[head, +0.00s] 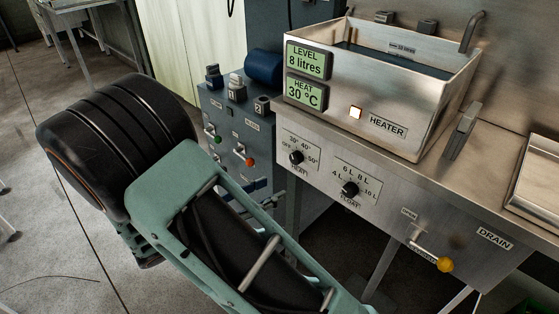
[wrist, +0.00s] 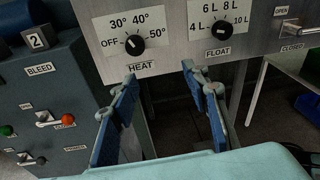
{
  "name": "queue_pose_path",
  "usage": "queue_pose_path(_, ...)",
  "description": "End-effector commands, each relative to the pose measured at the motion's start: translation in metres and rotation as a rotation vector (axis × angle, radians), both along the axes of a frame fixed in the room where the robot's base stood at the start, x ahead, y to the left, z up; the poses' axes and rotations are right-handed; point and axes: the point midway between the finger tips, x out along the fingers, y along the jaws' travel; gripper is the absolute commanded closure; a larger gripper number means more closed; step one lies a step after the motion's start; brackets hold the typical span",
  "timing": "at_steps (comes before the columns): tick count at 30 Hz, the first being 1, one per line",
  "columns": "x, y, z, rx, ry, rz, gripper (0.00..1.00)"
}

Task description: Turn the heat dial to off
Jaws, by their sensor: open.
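The heat dial (head: 296,157) is a small black knob on the steel front panel below the tank, marked OFF, 30°, 40° and 50°. It also shows in the wrist view (wrist: 135,43), upper left of centre; its pointer mark is too small to read surely. The green heat display (head: 304,93) reads 30 °C, and the heater lamp (head: 355,112) glows. My gripper (wrist: 158,75) is open and empty, its blue-padded fingers below the dial and apart from it. In the head view my gripper (head: 264,193) is partly hidden behind my arm.
The float dial (head: 349,189) sits right of the heat dial on the same panel. A drain lever with a yellow knob (head: 445,264) sticks out farther right. A grey control cabinet (wrist: 45,105) with levers stands at the left. The space directly before the heat dial looks clear.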

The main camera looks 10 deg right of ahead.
Motion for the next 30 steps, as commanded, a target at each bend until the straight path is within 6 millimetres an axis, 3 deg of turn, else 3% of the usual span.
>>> queue_pose_path(8,0.017,0.012,0.005,-0.145,-0.026,0.113,0.57)
queue_pose_path(21,0.060,-0.049,0.004,-0.142,-0.027,0.108,0.57)
queue_pose_path(30,0.077,-0.071,0.005,-0.142,-0.026,0.111,0.57)
